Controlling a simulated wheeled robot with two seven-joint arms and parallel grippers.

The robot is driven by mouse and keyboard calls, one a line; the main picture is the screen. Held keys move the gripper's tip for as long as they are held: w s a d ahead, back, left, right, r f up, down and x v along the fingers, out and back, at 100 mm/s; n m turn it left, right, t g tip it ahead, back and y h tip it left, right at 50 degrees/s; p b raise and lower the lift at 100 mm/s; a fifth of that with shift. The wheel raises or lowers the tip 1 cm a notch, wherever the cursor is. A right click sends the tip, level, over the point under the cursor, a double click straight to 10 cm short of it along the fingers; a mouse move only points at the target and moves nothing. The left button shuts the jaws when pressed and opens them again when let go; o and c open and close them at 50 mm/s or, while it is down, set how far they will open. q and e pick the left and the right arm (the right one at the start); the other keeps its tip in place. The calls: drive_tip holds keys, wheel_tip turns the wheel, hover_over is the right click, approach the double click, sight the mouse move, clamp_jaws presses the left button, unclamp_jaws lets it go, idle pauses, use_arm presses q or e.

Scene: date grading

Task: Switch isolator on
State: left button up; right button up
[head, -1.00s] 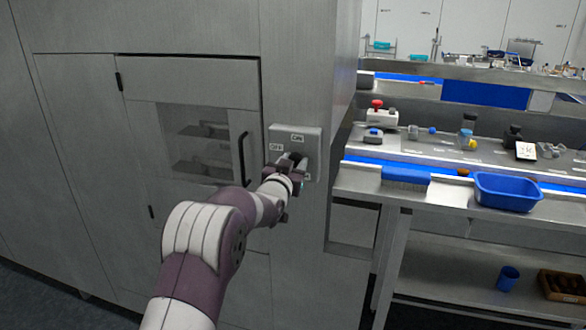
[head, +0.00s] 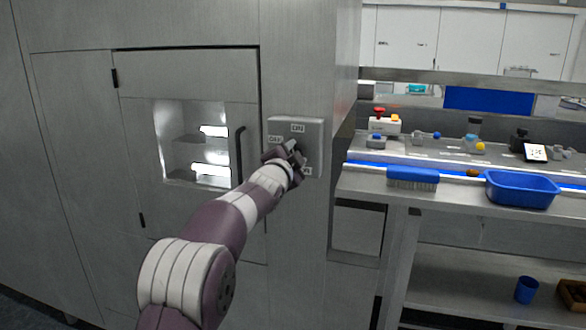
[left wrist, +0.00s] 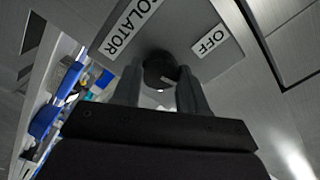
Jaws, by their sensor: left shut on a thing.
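The isolator is a grey box (head: 313,133) on the metal cabinet front, with an ON label (head: 297,128) at its top and an OFF label (head: 274,140) at its left. My left gripper (head: 291,153) is at the middle of the box. In the left wrist view its two fingers (left wrist: 160,88) are shut on the sides of the dark round knob (left wrist: 158,67). The OFF label (left wrist: 211,40) and ISOLATOR label (left wrist: 130,26) also show there. The gripper hides much of the knob in the head view, so its pointing direction is unclear. My right gripper is not in view.
Left of the isolator is a cabinet door with a brightly lit window (head: 180,148) and a black handle (head: 240,155). To the right, a bench holds a blue tray (head: 522,188), a blue brush (head: 413,177) and a box with a red button (head: 379,112).

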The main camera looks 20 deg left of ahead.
use_arm(q)
drive_tip(key=shift+f+m+b, duration=0.1)
drive_tip(key=shift+m+b, duration=0.7)
drive_tip(key=shift+m, duration=0.8)
drive_tip(key=o, duration=1.1)
drive_tip(key=shift+d, duration=0.1)
drive_tip(key=shift+c, duration=0.2)
